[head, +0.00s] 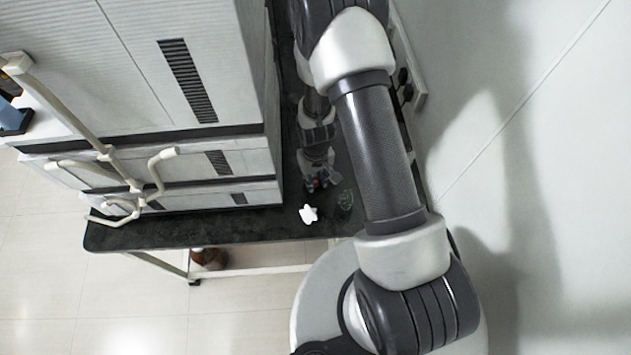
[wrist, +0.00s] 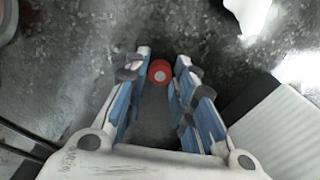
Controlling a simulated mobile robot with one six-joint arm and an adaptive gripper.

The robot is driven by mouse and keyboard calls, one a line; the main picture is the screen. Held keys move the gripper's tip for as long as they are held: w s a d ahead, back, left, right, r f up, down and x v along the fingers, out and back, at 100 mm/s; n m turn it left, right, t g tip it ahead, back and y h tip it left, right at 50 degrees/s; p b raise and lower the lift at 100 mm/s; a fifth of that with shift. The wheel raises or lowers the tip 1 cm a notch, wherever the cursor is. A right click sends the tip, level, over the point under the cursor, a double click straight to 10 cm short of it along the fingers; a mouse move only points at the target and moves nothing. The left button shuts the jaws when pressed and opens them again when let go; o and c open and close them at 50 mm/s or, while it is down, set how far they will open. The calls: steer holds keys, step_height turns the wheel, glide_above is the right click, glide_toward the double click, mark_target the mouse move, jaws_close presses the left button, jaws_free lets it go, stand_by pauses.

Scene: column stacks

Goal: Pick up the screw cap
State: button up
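The screw cap (wrist: 159,72) is a small red round cap with a pale centre. In the wrist view it lies on the dark speckled surface, between the tips of my gripper (wrist: 161,66). The two blue-padded fingers stand apart, one on each side of it. A gap shows on the left; on the right the finger is very close, and I cannot tell if it touches. In the head view my gripper (head: 318,182) is low over the dark bench top, and the cap cannot be made out clearly there.
A white irregular object (head: 309,214) lies on the dark bench (head: 215,229) near its front edge; it also shows in the wrist view (wrist: 250,14). A clear glass-like item (head: 345,200) stands right of my gripper. A large white cabinet-like unit (head: 185,180) stands close left; the wall is right.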

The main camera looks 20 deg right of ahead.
steer(key=shift+c, duration=1.1)
